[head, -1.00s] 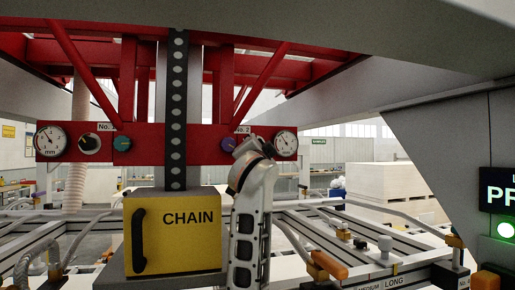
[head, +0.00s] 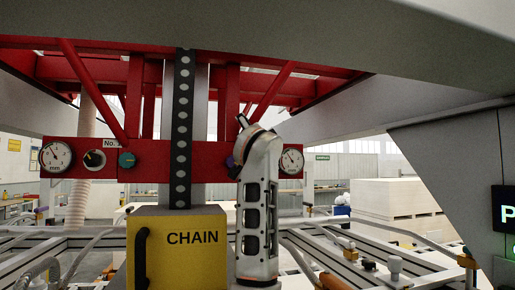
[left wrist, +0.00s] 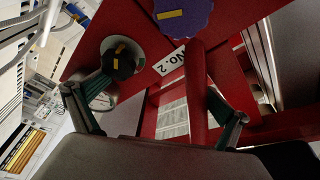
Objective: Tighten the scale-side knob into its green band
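The red panel (head: 210,160) carries two stations. At the right one, a gauge (head: 292,161) is in the head view, and a purple knob (head: 231,162) is partly hidden by my left arm. In the left wrist view the purple knob (left wrist: 183,15) is at the top beside the "No. 2" label (left wrist: 171,62). Below and left of it is a black knob (left wrist: 122,62) with a yellow mark, close to the gauge (left wrist: 103,100), which a finger partly covers. My left gripper (left wrist: 155,103) is open, its fingers spread and empty, apart from both knobs. My right gripper is not in view.
At the left station are a gauge (head: 56,156), a black knob (head: 95,159) and a teal knob (head: 127,159). A chain column (head: 181,130) and yellow CHAIN box (head: 190,255) stand left of my arm. Red struts (left wrist: 196,100) lie near the right finger.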

